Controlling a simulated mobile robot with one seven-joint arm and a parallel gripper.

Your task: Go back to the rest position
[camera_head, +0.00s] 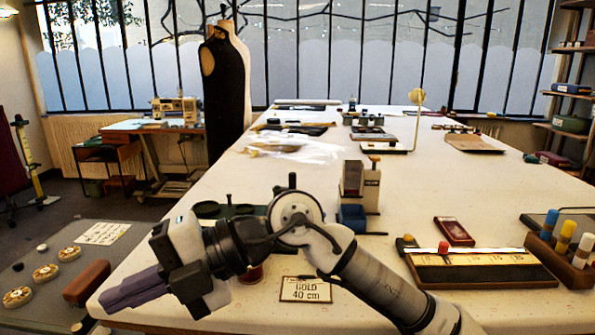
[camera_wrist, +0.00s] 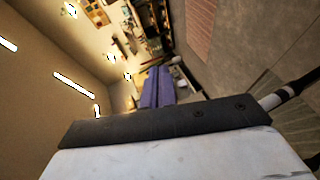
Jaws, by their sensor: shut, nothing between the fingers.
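My arm reaches from the bottom right over the near part of the table, folded at the elbow.
A card reading "GOLD 40 cm" (camera_head: 306,289) lies under my arm. A dispenser (camera_head: 361,185) stands behind the elbow. A ruler board (camera_head: 478,268) and upright colored rolls (camera_head: 563,237) are at right. A grey side surface (camera_head: 40,290) with several discs lies at left.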

